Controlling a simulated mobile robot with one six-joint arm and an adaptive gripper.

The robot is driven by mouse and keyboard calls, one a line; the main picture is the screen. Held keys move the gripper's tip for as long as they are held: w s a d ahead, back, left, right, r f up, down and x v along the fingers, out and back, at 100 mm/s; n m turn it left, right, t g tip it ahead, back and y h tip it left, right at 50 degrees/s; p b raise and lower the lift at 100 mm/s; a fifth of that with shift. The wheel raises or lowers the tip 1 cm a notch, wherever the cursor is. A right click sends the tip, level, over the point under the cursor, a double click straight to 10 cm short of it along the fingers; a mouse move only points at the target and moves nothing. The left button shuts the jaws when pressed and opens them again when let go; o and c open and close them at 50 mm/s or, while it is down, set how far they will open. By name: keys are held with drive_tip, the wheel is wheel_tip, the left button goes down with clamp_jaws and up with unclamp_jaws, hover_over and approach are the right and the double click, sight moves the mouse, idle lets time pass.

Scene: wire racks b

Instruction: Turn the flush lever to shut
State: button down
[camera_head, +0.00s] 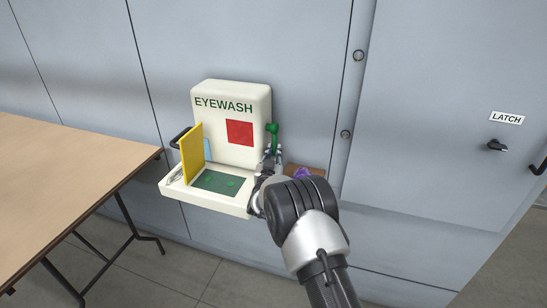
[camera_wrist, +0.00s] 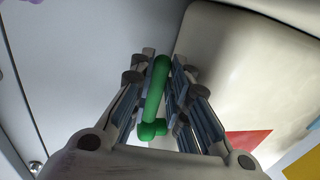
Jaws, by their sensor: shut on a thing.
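The flush lever (camera_head: 272,132) is a green bar with a rounded end, on the right side of the white eyewash station (camera_head: 249,100). In the head view it points upward. My gripper (camera_head: 271,156) comes up from below and is closed around the lever. In the wrist view my gripper (camera_wrist: 161,72) has the green lever (camera_wrist: 155,95) between its two fingers, with its thick end nearer the palm. In the head view the fingers cover the lower part of the lever.
A yellow flap (camera_head: 192,152) stands open on the station's tray (camera_head: 228,206). A purple object (camera_head: 302,173) sits on a small brown ledge (camera_head: 319,170) right of my gripper. A wooden table (camera_head: 60,190) is at left, and a LATCH knob (camera_head: 497,145) at right.

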drive_tip(key=shift+r, duration=0.1)
drive_tip(key=c, duration=1.5)
unclamp_jaws()
drive_tip(key=shift+c, duration=0.2)
drive_tip(key=shift+s+a, duration=0.15)
drive_tip(key=shift+s, duration=0.4)
drive_tip(key=s, duration=0.6)
drive_tip(key=shift+s+a, duration=0.2)
drive_tip(key=shift+s, duration=0.2)
